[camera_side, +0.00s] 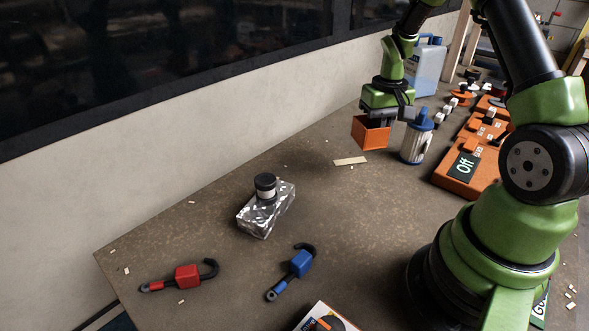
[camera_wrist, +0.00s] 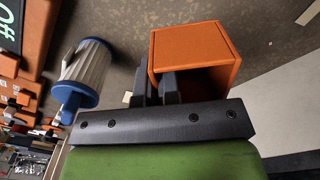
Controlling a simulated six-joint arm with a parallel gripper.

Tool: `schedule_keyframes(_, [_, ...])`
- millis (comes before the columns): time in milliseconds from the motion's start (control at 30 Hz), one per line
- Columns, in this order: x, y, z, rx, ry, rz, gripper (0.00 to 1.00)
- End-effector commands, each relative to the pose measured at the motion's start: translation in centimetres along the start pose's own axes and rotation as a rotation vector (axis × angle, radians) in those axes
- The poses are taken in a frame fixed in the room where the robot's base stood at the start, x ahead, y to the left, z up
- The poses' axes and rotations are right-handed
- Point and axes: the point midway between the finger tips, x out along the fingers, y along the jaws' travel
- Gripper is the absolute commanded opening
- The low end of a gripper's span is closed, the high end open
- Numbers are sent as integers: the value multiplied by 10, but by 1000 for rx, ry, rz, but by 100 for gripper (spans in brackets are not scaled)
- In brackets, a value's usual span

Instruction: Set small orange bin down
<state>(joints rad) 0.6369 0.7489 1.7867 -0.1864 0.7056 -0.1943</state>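The small orange bin (camera_side: 369,134) hangs below my gripper (camera_side: 384,119) in the side view, beside a white and blue container. In the wrist view the open-topped orange bin (camera_wrist: 195,45) lies just past my gripper's dark fingers (camera_wrist: 159,84). The fingers are close together with the bin's near wall between them, so the gripper looks shut on the bin. The bin seems roughly level and a little above the table (camera_side: 330,215). The gap under it is hard to judge.
The white and blue container (camera_side: 416,136) stands close right of the bin; it also shows in the wrist view (camera_wrist: 84,75). Orange boxes (camera_side: 468,168) stand farther right. A pale strip (camera_side: 350,161) lies in front. A patterned block (camera_side: 267,210) is nearer, with bare table between.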

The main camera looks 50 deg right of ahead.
Motion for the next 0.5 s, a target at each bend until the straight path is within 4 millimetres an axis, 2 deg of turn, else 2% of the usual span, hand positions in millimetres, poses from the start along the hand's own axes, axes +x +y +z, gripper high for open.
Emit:
schedule_keyframes(33, [0,-16,-9,72,2,0,0])
schedule_keyframes(200, [0,-68,-31,384,2,0,0])
schedule_keyframes(400, [-2,-126,-41,707,2,-1,0])
schedule_keyframes(500, [-3,-146,-42,821,2,-2,0])
